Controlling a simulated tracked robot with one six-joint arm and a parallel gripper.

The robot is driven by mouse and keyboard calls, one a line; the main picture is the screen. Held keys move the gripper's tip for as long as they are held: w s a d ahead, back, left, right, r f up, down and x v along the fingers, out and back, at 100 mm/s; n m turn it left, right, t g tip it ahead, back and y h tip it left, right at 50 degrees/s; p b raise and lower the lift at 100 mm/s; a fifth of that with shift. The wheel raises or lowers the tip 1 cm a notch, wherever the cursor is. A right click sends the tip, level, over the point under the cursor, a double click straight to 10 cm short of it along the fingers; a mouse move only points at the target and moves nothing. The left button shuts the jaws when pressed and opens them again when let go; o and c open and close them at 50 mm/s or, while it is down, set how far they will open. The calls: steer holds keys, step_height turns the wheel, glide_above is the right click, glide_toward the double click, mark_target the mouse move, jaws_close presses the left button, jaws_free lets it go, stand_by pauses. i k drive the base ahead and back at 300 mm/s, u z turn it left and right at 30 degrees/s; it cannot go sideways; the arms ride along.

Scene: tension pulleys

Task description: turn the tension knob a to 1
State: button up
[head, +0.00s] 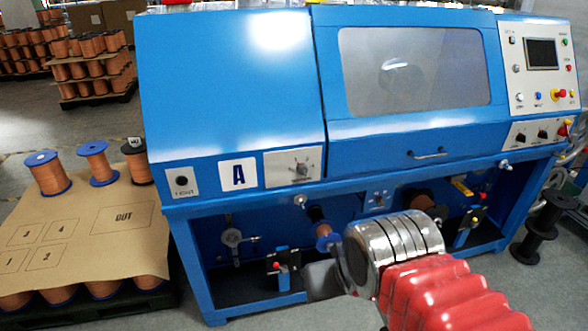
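The tension knob A (301,170) is a small dark knob with a pointer on a light dial plate (275,168), right of a white sign with a large "A" (238,174) on the blue machine's front. Its scale marks are too small to read, so I cannot tell its setting. Nothing touches the knob. My arm, with a silver banded joint and red ribbed cover, shows at the lower middle and right, below and right of the knob. My gripper's fingers cannot be made out.
The blue machine (230,85) fills the middle, with a control panel (542,65) at right. Its open lower bay holds pulleys and spools. A pallet with a brown sheet marked "OUT" (120,222) and several copper spools stands at left. Grey floor (60,125) is free behind the pallet.

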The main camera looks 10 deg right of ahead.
mark_target(303, 168)
steer(key=k, duration=0.65)
steer(key=u, duration=0.15)
steer(key=i, duration=0.65)
steer(key=u, duration=0.55)
steer(key=i, duration=0.7)
steer(key=u, duration=0.35)
